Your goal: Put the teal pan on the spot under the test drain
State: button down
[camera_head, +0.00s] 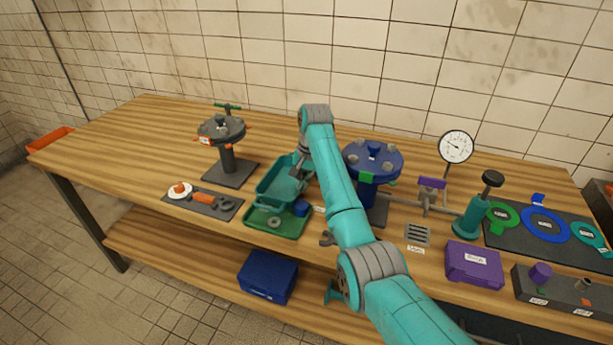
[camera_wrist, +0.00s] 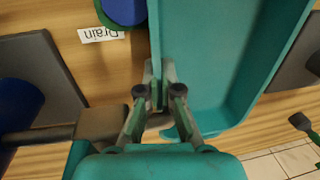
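The teal pan (camera_head: 273,190) is a rectangular open tray left of my arm in the head view, at the rear edge of a green tray. It fills the upper right of the wrist view (camera_wrist: 215,60) and looks empty. My gripper (camera_head: 297,172) is at the pan's right side wall. In the wrist view its fingertips (camera_wrist: 159,88) are close together on either side of that wall. I cannot tell whether the pan touches the bench. The spot is not clearly visible.
The green tray (camera_head: 262,228) holds a blue round piece (camera_head: 301,208). A grey flange stand (camera_head: 228,160) stands left, a blue flange stand (camera_head: 372,160) right behind my arm. A gauge (camera_head: 456,147), teal pump and purple box (camera_head: 473,263) are farther right. The bench's left end is clear.

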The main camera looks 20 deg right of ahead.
jog(key=shift+w+a+f, duration=0.1)
jog(key=shift+w+f, duration=0.05)
jog(key=c, duration=1.7)
grip_release()
jog(key=o, duration=0.4)
jog(key=r, duration=0.4)
jog(key=s+d+r, duration=0.1)
jog(key=r, duration=0.7)
jog(key=shift+s+d, duration=0.2)
jog(key=shift+d, duration=0.05)
